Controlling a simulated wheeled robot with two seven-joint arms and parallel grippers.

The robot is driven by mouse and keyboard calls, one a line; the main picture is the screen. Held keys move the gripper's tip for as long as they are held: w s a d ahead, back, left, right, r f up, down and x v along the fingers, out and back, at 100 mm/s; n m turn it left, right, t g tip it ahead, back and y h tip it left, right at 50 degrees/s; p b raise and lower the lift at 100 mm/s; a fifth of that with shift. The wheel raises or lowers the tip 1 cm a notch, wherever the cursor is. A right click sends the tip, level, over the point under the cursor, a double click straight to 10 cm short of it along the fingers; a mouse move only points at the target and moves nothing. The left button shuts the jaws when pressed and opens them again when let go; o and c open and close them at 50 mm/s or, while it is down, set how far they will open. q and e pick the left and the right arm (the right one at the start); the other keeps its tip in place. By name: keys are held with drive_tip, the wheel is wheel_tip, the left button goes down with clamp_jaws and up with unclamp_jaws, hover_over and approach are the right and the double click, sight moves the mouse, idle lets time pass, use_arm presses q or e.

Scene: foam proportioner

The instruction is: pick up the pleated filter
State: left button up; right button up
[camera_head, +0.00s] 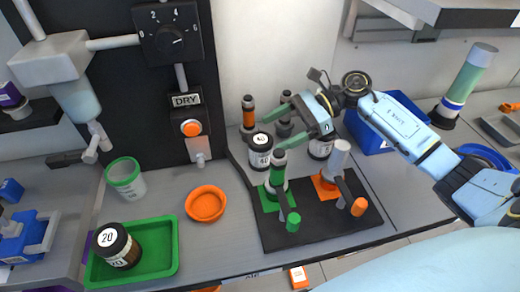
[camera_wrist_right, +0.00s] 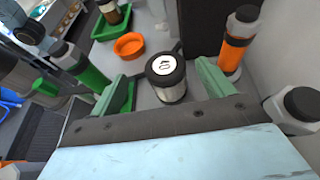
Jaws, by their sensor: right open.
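No part is clearly recognisable as a pleated filter. A small canister (camera_head: 260,155) with a black lid and a white label reading 40 stands behind the black stand. In the right wrist view this canister (camera_wrist_right: 168,88) has a pale, silvery body and appears between my green fingers; whether its sides are pleated is unclear. A similar canister (camera_head: 320,149) stands to its right, partly hidden by my gripper. A brown jar (camera_head: 118,247) labelled 20 sits in the green tray (camera_head: 172,252). My right gripper (camera_head: 274,132) is open above the 40 canister, holding nothing. My left gripper is out of view.
The black stand (camera_head: 300,240) holds a green-banded cylinder (camera_head: 278,170) and a grey cylinder (camera_head: 340,160), close below my right gripper. An orange-banded bottle (camera_head: 248,117) stands behind. An orange dish (camera_head: 206,204) and green-rimmed cup (camera_head: 126,178) are left. Bare counter lies around the dish.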

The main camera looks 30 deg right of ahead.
sight(259, 139)
drive_tip(key=shift+w+a+f, duration=0.15)
drive_tip(key=shift+a+f, duration=0.15)
drive_tip(key=shift+a, duration=0.35)
drive_tip(key=shift+w+a+f, duration=0.15)
drive_tip(key=shift+a+f, duration=0.05)
drive_tip(key=shift+a, duration=0.25)
drive_tip(key=x, duration=0.4)
drive_tip(key=shift+w+a+f+p, duration=0.1)
drive_tip(key=shift+w+f+p, duration=0.05)
drive_tip(key=shift+f+p, duration=0.15)
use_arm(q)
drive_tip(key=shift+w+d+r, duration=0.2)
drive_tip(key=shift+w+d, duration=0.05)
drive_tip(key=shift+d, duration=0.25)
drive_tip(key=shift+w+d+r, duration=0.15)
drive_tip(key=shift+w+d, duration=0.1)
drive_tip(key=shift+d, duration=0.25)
use_arm(e)
drive_tip(key=shift+a+f, duration=0.1)
drive_tip(key=shift+a, duration=0.1)
drive_tip(key=shift+c, duration=0.2)
drive_tip(key=c, duration=1)
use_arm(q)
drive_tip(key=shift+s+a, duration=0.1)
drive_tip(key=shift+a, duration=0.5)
use_arm(e)
drive_tip(key=shift+c, duration=0.3)
